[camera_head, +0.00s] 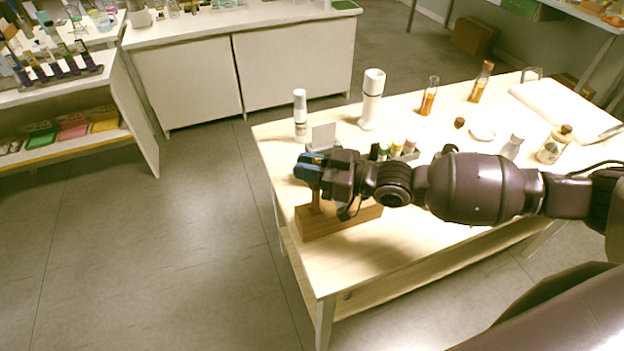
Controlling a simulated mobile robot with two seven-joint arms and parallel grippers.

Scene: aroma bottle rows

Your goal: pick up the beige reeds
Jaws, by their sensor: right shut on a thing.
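My right gripper (312,172) reaches in from the right over the front left of the table, above a wooden block (345,221). It is shut on a narrow tan-brown upright thing (316,204), which I take to be the beige reeds. Only a short part of it shows, between the jaws and the block; the gripper hides the rest. I cannot tell whether it touches the block. My left gripper is not in view.
A white spray bottle (300,117) and a white cylinder (372,100) stand behind the gripper. Small capped bottles (396,149) sit behind my forearm. Amber bottles (429,97) and a white tray (560,107) are farther back.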

